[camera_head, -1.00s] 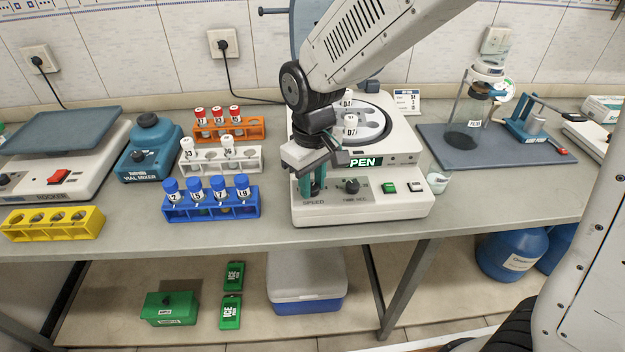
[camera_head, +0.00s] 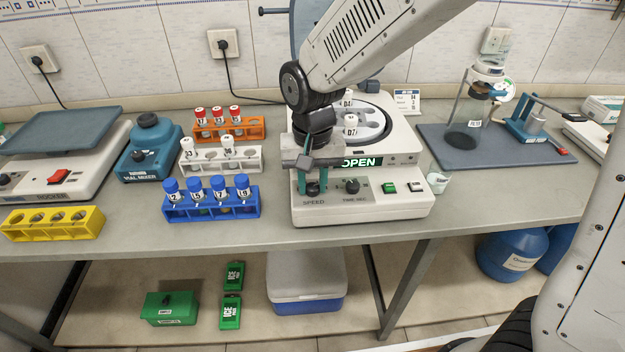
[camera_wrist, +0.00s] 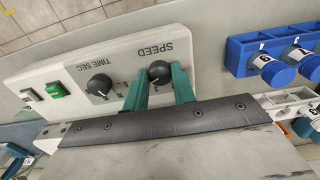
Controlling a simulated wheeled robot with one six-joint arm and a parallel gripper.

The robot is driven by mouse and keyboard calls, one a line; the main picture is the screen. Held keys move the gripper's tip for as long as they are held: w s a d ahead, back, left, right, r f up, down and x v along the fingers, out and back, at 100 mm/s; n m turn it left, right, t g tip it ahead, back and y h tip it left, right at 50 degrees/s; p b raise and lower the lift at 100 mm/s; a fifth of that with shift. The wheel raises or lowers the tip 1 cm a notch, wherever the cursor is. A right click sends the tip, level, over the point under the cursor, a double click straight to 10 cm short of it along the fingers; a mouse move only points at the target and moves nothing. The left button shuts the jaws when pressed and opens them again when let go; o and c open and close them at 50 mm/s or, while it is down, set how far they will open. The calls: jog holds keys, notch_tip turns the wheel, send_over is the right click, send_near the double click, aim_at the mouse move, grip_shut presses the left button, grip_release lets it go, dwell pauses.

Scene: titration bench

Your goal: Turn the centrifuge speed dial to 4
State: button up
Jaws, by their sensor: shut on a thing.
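The white centrifuge (camera_head: 385,205) stands on the bench with its lid up and a green OPEN sign (camera_head: 360,162) on its front. Its black speed dial (camera_head: 313,188) is at the left of the front panel, above the SPEED label. My gripper (camera_head: 313,185) is shut on this dial, with one teal finger on each side. In the wrist view the speed dial (camera_wrist: 159,72) sits between the teal fingertips (camera_wrist: 160,76), and the panel looks upside down. The time dial (camera_head: 352,186) is to the right.
A green switch (camera_head: 389,188) and a white switch (camera_head: 416,187) are right of the dials. A blue rack (camera_head: 212,210) of vials stands left of the centrifuge. A small white cup (camera_head: 438,183) is at its right. The bench in front is clear.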

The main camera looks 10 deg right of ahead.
aim_at(321, 200)
dwell(0.5)
jog(key=o, duration=1)
jog(key=shift+r, duration=0.1)
notch_tip(321, 200, up, 8)
jog(key=shift+f, duration=0.15)
jog(key=shift+s+d+f+n, duration=0.15)
jog(key=shift+s+d+n, duration=0.05)
jog(key=shift+n, duration=0.1)
jog(key=s+d+r, duration=0.2)
jog(key=s+d, duration=0.8)
jog(key=s+d+r+t, duration=0.1)
jog(key=s+d+r, duration=0.2)
jog(key=s+d, duration=0.6)
jog(key=shift+s+d+r, duration=0.35)
jog(key=shift+d, duration=0.3)
